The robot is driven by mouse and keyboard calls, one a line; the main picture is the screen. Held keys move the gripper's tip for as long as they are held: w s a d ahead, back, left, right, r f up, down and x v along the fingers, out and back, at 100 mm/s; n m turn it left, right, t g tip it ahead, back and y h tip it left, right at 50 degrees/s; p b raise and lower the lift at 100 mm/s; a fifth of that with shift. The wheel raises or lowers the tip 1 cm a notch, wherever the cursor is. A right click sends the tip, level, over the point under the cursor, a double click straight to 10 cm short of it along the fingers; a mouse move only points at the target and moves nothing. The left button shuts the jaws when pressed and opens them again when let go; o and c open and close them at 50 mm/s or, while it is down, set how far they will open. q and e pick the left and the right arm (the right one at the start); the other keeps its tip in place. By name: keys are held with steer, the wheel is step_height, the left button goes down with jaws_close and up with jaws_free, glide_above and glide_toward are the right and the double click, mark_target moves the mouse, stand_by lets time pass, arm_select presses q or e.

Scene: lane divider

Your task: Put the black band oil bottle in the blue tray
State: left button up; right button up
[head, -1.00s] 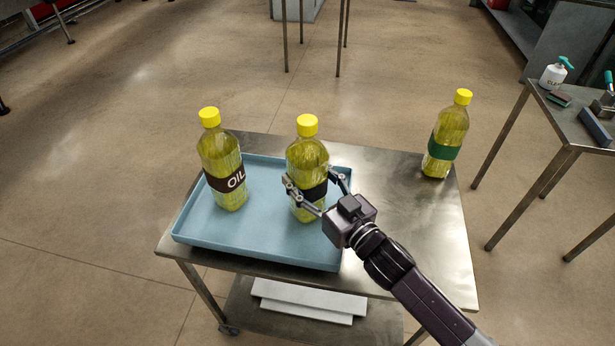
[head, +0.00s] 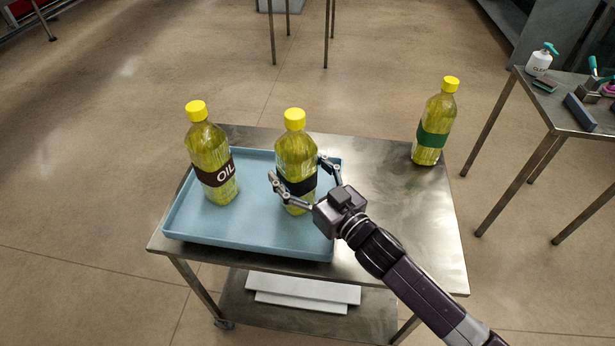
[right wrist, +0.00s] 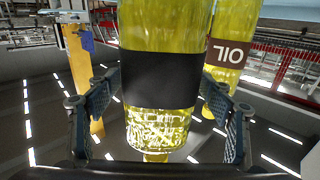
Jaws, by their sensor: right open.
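The black band oil bottle (head: 295,165) stands upright in the blue tray (head: 250,228), towards the tray's right side. It has a yellow cap and yellow oil. My right gripper (head: 297,171) is open, with one finger on each side of this bottle at about band height. In the right wrist view the black band bottle (right wrist: 160,80) stands between the two spread fingers, with gaps seen beside the band. My left gripper is not in view.
A brown band oil bottle (head: 210,160) stands in the tray's left part. A green band bottle (head: 434,125) stands on the metal table (head: 400,215) at the back right. The table right of the tray is mostly clear. A side table (head: 575,110) with cleaning things is further right.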

steer(key=b+v, duration=0.1)
steer(key=v, duration=1.1)
steer(key=shift+b, duration=0.35)
steer(key=shift+d, duration=0.1)
